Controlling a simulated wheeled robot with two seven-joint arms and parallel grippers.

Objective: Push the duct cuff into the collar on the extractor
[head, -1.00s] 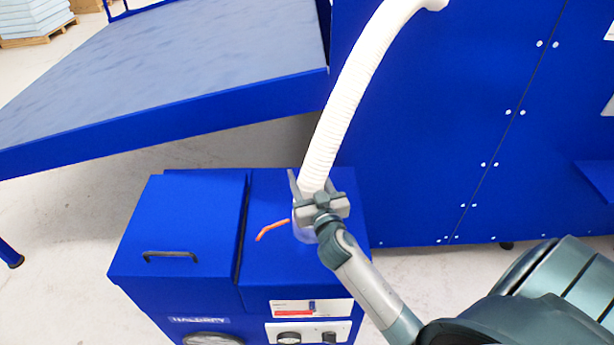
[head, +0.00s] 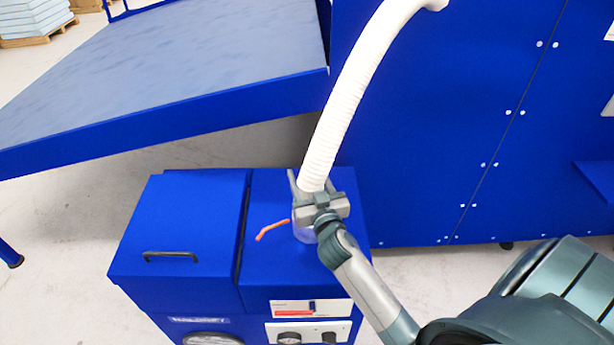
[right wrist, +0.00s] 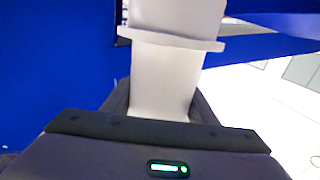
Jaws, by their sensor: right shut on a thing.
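The white ribbed duct (head: 345,95) comes down from the top of the head view to the top of the blue extractor (head: 255,285). My right gripper (head: 306,187) is shut on the cuff at the duct's lower end. The right wrist view shows the white cuff (right wrist: 163,80) with its flange between the fingers. The translucent collar (head: 303,235) on the extractor top shows just below the gripper. The gripper hides where cuff and collar meet, so I cannot tell how deep the cuff sits. An orange lever (head: 271,229) sticks out left of the collar. My left gripper is not in view.
A large blue cabinet (head: 430,130) stands close behind the extractor. A blue-edged grey table (head: 190,75) slopes at the upper left. The extractor's left lid has a black handle (head: 171,255). Pale floor (head: 80,220) is clear to the left.

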